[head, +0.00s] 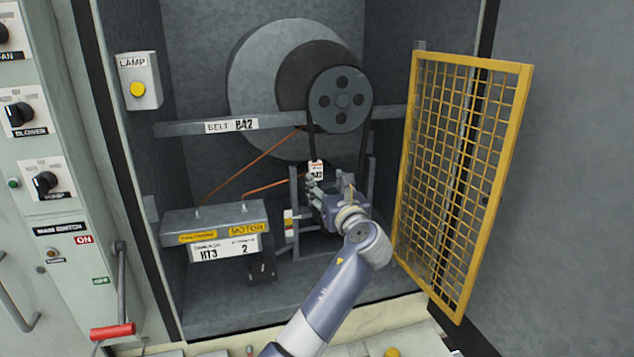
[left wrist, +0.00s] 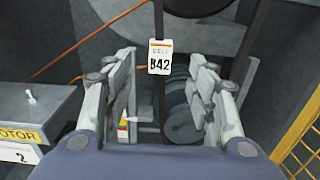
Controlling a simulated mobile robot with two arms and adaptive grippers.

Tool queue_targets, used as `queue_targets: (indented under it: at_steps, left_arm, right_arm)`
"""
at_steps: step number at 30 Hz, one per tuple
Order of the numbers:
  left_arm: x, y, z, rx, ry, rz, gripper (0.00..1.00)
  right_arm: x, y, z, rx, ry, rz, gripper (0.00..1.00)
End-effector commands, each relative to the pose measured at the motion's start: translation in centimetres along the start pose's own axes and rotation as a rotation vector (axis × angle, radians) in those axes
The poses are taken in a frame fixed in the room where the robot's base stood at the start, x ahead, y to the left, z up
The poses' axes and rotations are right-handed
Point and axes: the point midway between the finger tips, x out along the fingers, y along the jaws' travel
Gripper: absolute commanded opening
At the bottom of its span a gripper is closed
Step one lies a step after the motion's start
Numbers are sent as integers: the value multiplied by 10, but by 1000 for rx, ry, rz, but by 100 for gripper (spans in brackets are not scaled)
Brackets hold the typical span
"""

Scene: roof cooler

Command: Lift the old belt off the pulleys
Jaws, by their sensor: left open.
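The old belt (head: 364,145) is a black band running from the large grey upper pulley (head: 340,99) down toward the motor behind my gripper. A white B42 tag (head: 316,170) hangs on its left run. My left gripper (head: 330,185) is open in front of the lower end of the belt. In the left wrist view, the belt's tagged run (left wrist: 158,22) and the tag (left wrist: 159,57) appear between the spread fingers (left wrist: 160,64), with no visible contact. The grooved lower pulley (left wrist: 180,112) shows beyond them. My right gripper is not in view.
A yellow mesh guard (head: 462,180) stands swung open at the right. A crossbar (head: 270,121) labelled belt B42 spans behind the belt. A grey motor box (head: 214,222) sits at lower left. The main switch's red handle (head: 112,331) points down by the OFF label.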

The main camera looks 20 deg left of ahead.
Motion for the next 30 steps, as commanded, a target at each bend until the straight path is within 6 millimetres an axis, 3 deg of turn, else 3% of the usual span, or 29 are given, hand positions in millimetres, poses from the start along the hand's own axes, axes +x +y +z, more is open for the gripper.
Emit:
queue_targets:
  at_steps: [1, 4, 8, 15, 29, 30]
  left_arm:
    - [11, 0, -7, -2, -1, 2, 52]
    - [31, 0, -7, -1, -1, 2, 52]
    - [57, 1, 2, 3, 1, 2, 52]
    - [90, 0, 0, 0, 0, 0, 52]
    - [100, 0, 0, -2, 1, -2, 52]
    - [100, 0, 0, -2, 1, -2, 45]
  right_arm:
    - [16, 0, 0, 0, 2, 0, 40]
    - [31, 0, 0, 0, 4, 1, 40]
    - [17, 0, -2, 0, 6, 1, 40]
    - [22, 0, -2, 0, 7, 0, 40]
    - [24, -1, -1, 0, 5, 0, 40]
    - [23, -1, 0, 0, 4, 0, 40]
